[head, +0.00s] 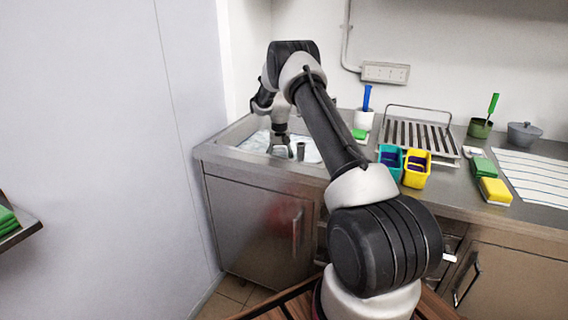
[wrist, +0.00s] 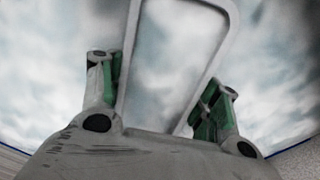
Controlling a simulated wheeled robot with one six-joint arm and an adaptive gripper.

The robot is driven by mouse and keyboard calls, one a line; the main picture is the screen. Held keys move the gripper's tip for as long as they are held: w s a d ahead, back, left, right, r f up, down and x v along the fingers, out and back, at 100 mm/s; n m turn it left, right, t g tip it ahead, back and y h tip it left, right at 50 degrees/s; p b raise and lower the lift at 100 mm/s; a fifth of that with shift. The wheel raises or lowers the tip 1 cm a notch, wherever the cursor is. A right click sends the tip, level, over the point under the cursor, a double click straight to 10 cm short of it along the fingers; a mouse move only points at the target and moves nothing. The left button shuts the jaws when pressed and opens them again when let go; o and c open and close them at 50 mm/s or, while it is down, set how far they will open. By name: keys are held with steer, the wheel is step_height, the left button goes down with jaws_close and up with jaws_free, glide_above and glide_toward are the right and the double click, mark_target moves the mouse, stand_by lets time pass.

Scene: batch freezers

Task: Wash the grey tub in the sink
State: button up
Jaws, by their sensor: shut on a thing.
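In the wrist view, the pale grey rim of the grey tub (wrist: 228,14) lies between my gripper's green-padded fingers (wrist: 160,98). One finger is against each side, and the gripper is shut on it. Cloudy, whitish water shows inside and around the rim. In the head view, my gripper (head: 290,154) reaches down into the sink (head: 226,152), which holds pale, cloudy water. I cannot make out the tub there. A short dark cylinder (head: 301,150) stands beside the gripper; I cannot tell what it is.
A teal tub (head: 383,164) and a yellow tub (head: 414,181) stand right of the sink. Behind them is a dish rack (head: 447,149). A white cup (head: 363,121) holds a blue-handled brush. Sponges (head: 495,194) and a striped cloth (head: 535,172) lie farther right. A wall closes the left side.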

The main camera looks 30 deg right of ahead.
steer(key=shift+d, duration=1.95)
stand_by(3.0)
step_height(320, 180, up, 18)
steer(key=shift+f, duration=0.25)
stand_by(1.4)
stand_by(0.6)
